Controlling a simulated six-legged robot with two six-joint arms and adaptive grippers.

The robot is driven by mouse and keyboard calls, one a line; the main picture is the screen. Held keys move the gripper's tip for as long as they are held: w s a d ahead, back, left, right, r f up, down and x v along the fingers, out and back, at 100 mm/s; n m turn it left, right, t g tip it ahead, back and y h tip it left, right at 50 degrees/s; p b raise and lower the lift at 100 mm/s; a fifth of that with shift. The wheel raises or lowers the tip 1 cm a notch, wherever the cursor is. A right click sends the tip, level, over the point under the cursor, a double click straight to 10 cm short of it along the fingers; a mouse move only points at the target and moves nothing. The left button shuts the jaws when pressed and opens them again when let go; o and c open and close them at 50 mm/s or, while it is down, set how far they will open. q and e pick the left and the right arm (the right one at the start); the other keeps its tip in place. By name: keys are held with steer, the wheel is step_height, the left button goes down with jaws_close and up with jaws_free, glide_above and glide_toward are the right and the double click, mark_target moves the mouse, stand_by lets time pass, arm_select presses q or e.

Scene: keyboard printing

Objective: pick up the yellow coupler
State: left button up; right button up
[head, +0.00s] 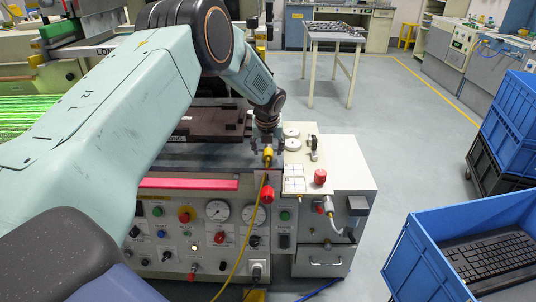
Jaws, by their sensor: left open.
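The yellow coupler (268,154) sits at the end of a yellow hose (240,258), near the front edge of the machine's top. My left gripper (267,148) points down right over the coupler, with its fingers around or just behind it. It is open; whether the fingers touch the coupler is too small to tell. The yellow hose hangs from the coupler down the front panel. My right gripper is not in the picture.
The machine's front panel (205,238) carries gauges and knobs. A red knob (320,177) and a small lever (314,150) stand right of the gripper. A blue crate (415,262) with black keyboards (492,256) is at lower right. Open floor (400,140) lies beyond.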

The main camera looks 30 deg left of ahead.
arm_select(q)
steer(key=shift+x, duration=1.15)
steer(key=shift+d+r, duration=0.1)
steer(key=shift+c, duration=1.1)
jaws_close()
